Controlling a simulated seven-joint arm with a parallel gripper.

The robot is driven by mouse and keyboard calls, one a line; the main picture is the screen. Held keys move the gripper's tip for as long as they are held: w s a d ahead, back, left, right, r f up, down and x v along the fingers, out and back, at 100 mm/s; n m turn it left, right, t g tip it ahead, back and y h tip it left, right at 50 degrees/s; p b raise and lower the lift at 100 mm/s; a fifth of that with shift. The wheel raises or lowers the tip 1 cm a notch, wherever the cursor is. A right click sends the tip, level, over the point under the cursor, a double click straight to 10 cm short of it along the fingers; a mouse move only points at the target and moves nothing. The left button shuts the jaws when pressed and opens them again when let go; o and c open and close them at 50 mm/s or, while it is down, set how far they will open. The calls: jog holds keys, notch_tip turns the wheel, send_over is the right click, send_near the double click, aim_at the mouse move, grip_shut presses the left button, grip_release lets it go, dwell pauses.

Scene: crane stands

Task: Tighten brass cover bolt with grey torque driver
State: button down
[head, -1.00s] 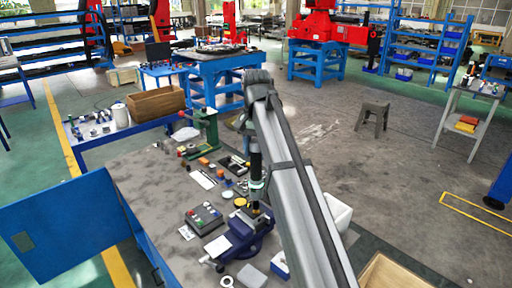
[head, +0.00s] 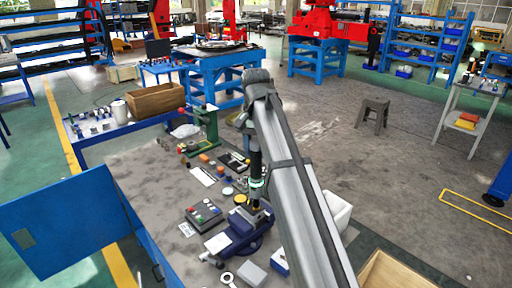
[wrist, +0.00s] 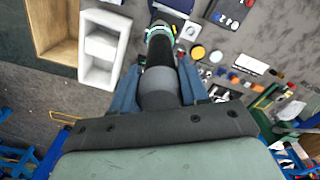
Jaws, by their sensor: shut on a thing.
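My gripper (wrist: 160,92) is shut on the grey torque driver (wrist: 158,78), with a blue-grey finger on each side of it in the wrist view. In the head view the driver (head: 257,168) hangs about upright below my wrist, dark with a pale green ring near its lower part. Its lower end is over the blue vise (head: 238,238), at a part with a small yellowish patch. I cannot make out the brass cover bolt or whether the driver tip touches it.
A grey box with coloured buttons (head: 204,213) sits left of the vise. A green stand (head: 207,125) and small parts are farther back on the bench. A white bin (head: 338,212) and a wooden crate (head: 392,272) are to the right.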

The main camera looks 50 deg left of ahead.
aim_at(256, 140)
jog(key=shift+f, duration=0.7)
dwell(3.5)
jog(key=shift+r, duration=0.15)
jog(key=shift+r, duration=2.45)
